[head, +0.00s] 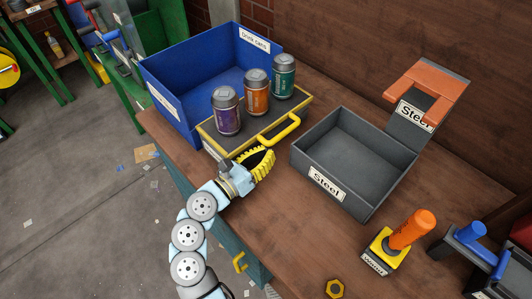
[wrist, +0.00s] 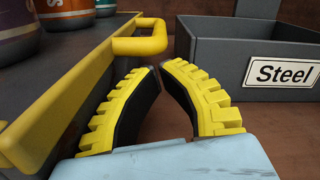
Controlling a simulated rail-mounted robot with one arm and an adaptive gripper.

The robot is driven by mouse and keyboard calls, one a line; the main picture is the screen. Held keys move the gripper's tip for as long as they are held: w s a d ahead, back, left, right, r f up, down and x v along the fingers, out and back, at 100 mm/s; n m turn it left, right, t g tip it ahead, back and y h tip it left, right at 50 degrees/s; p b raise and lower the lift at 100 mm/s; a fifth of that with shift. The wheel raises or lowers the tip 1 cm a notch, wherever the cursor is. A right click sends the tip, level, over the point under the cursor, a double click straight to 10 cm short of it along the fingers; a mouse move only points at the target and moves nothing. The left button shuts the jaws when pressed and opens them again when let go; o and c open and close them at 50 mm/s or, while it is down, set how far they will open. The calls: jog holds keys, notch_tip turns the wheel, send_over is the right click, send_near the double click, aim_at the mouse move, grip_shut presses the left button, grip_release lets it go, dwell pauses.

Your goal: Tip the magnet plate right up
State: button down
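The plate (head: 209,132) has a yellow edge and a yellow loop handle (head: 280,129). It lies flat in front of the blue bin, and I take it for the magnet plate. A purple can (head: 227,113), an orange can (head: 257,93) and a teal can (head: 284,77) stand upright on it. My gripper (head: 270,157), with yellow ribbed fingers, is just in front of the plate, near the handle. In the wrist view the fingers are apart with nothing between them. The handle (wrist: 142,45) shows just beyond the fingertips, to the left; contact is not visible.
The blue bin (head: 170,101), labelled for drink cans, stands behind the plate. A dark grey Steel bin (head: 353,184) is close to the right. An orange U-shaped piece (head: 427,82) stands behind it. An orange-handled tool (head: 406,232) and a blue-handled one (head: 466,236) are at front right.

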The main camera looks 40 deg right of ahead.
jog(key=shift+r+p, duration=0.45)
jog(key=shift+p, duration=0.05)
jog(key=shift+s+r+n+p, duration=0.1)
jog(key=shift+r+n+p, duration=0.25)
jog(key=shift+n+p, duration=0.15)
